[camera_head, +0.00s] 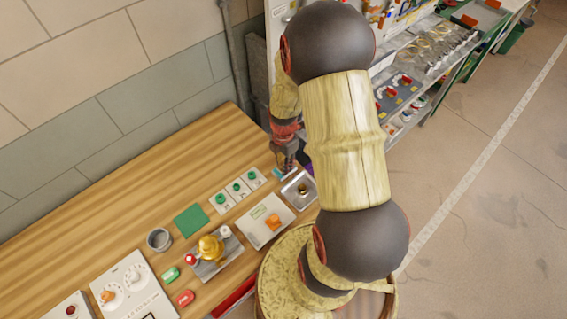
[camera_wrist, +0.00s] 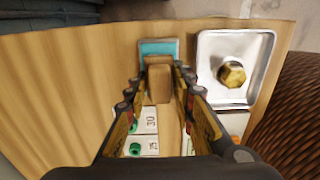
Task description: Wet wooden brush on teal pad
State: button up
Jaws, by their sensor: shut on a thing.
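My gripper (camera_wrist: 160,93) is shut on the wooden brush (camera_wrist: 158,76), a plain tan block between the fingertips in the wrist view. The teal pad (camera_wrist: 158,47) lies on the wooden bench just beyond the brush, and the brush overlaps its near part in this view. I cannot tell whether the brush touches the pad; its underside is hidden. In the head view my gripper (camera_head: 286,163) is low over the far right of the bench, and the brush is not clear there.
A metal tray (camera_wrist: 205,90) with a brass hex piece (camera_wrist: 232,75) is close right of the pad. Numbered white cards (camera_head: 238,189) with green pieces lie nearby. The bench's back-left is clear.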

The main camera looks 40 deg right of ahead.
jog(key=shift+r+p, duration=2.4)
jog(key=shift+r, duration=1.05)
